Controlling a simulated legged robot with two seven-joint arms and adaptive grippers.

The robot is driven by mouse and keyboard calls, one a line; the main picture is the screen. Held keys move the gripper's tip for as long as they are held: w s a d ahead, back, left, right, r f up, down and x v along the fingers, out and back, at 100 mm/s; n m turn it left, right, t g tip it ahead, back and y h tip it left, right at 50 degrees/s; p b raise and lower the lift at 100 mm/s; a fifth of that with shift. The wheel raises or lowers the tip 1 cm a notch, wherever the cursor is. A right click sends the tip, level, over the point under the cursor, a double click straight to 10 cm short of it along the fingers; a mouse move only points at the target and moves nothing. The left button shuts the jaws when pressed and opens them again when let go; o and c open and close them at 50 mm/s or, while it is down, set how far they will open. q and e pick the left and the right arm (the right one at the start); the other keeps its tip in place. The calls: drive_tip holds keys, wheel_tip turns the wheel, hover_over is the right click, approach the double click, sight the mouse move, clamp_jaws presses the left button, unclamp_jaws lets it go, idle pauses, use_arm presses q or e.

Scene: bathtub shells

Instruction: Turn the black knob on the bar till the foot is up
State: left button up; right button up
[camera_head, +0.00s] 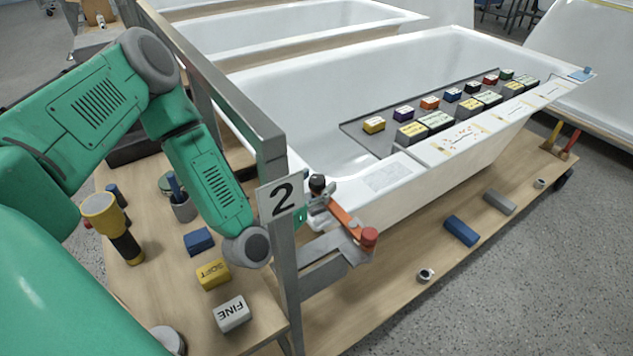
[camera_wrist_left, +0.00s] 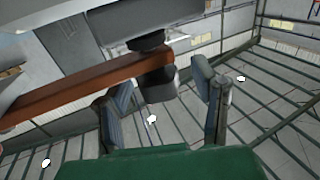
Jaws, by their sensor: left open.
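The orange bar (camera_head: 345,216) lies at the near corner of the white bathtub, with a red cap (camera_head: 369,237) at its near end. The black knob (camera_head: 317,183) is at its far end, beside the post with the "2" sign. In the left wrist view the bar (camera_wrist_left: 85,88) crosses from the left and the knob (camera_wrist_left: 159,86) sits at its end. My left gripper (camera_wrist_left: 163,92) is open, one finger on each side of the knob; I cannot tell whether either touches. In the head view the post and sign hide most of this gripper. I cannot make out the foot. My right gripper is out of view.
The grey metal post (camera_head: 270,150) with the sign (camera_head: 282,198) stands close to my left forearm. Blocks, a yellow-topped tool (camera_head: 105,215) and a cup (camera_head: 183,208) stand on the wooden bench at left.

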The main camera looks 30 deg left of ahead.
use_arm(q)
drive_tip(key=s, duration=1.1)
drive_tip(key=shift+s+a, duration=0.3)
drive_tip(key=shift+s, duration=0.1)
